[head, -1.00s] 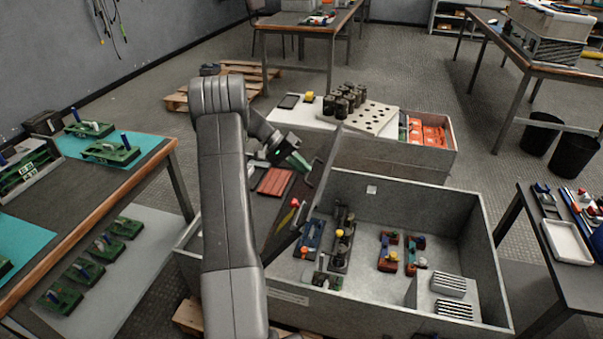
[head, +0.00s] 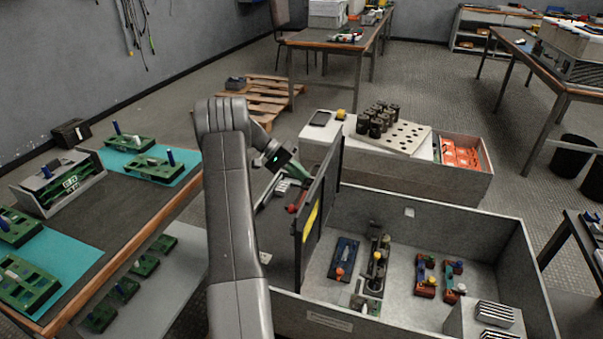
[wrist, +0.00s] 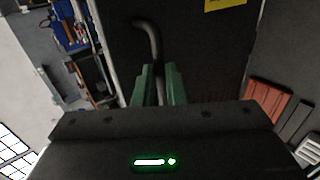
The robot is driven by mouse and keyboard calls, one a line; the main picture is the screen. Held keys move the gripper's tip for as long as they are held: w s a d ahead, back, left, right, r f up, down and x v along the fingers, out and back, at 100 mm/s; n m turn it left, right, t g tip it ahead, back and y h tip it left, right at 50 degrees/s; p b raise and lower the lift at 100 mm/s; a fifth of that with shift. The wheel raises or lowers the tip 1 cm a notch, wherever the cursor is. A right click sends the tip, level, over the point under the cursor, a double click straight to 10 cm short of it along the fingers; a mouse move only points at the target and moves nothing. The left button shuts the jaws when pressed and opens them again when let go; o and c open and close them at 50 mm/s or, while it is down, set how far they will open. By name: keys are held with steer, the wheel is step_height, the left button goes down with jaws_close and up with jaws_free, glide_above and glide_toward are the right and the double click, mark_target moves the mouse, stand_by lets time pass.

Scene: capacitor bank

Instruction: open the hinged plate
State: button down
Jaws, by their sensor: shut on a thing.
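The hinged plate (head: 326,195) is a dark panel with a yellow label, seen nearly edge-on in the head view. It stands steeply raised out of the large grey bin, between its left and right parts. In the wrist view the plate's dark face (wrist: 205,65) fills the upper middle. A curved dark handle (wrist: 150,35) sticks out from it. My gripper (wrist: 157,88) has green fingers closed around the handle's lower end. In the head view my gripper (head: 278,160) is left of the plate; the grip there is too small to make out.
The grey bin (head: 470,215) holds several small coloured fixtures right of the plate. A red ribbed block (wrist: 268,95) and grey strips lie in the left part. A workbench (head: 125,225) stands left, a white-topped crate (head: 400,175) behind.

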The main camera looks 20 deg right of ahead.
steer(key=shift+s+f, duration=0.2)
steer(key=shift+f, duration=0.55)
steer(key=c, duration=1.5)
jaws_free()
steer(key=shift+w+f, duration=0.1)
steer(key=shift+w, duration=0.05)
steer(key=shift+d+r, duration=0.1)
steer(key=shift+r, duration=0.1)
steer(key=p+v, duration=0.1)
steer(key=v, duration=1.3)
steer(key=shift+w+d+p, duration=0.1)
steer(key=shift+d+p, duration=0.05)
steer(key=shift+p, duration=0.25)
steer(key=b+x, duration=0.1)
steer(key=x, duration=1.2)
steer(key=shift+s+d+f+b, duration=0.1)
steer(key=shift+s+d+b, duration=0.15)
steer(key=shift+s+b, duration=0.1)
